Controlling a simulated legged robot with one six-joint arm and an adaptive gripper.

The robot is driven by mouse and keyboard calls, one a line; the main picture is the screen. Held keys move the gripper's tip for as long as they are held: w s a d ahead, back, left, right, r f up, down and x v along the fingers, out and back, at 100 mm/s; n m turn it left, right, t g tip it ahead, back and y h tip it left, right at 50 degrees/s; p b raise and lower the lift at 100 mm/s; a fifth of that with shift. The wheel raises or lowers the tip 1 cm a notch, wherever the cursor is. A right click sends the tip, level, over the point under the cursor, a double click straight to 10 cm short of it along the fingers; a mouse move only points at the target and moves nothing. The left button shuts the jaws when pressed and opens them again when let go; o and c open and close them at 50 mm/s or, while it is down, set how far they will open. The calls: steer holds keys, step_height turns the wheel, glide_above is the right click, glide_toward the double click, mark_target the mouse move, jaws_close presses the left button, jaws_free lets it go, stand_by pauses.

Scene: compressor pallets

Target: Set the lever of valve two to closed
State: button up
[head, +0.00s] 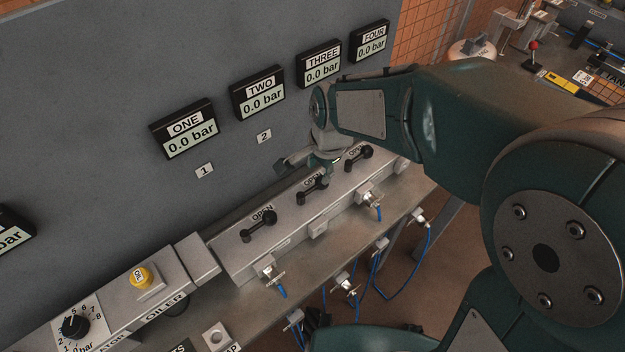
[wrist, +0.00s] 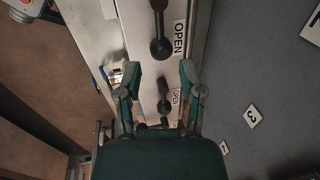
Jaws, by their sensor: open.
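The lever of valve two (head: 312,189) is black, second from the left on the grey valve block, lying along the block beside an OPEN label. In the wrist view, the upper black lever (wrist: 160,46), beside an OPEN label, appears to be this one. My gripper (head: 306,163) is just behind and above the block, near the levers of valves two and three. In the wrist view my gripper (wrist: 160,73) has its two fingers spread, with nothing between them held. The lever of valve three (wrist: 165,105) shows between and below the fingertips.
The valve one lever (head: 258,225) is to the left and the valve three lever (head: 358,157) to the right. A grey panel with displays (head: 259,95) reading 0.0 bar stands behind. Fittings with blue hoses (head: 378,210) stick out in front. A yellow oiler button (head: 140,277) is at left.

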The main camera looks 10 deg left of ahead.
mark_target(314, 187)
steer(key=f, duration=0.5)
steer(key=w+a+f, duration=0.1)
steer(key=f, duration=0.1)
steer(key=shift+a+f, duration=0.1)
steer(key=shift+f, duration=0.05)
jaws_close()
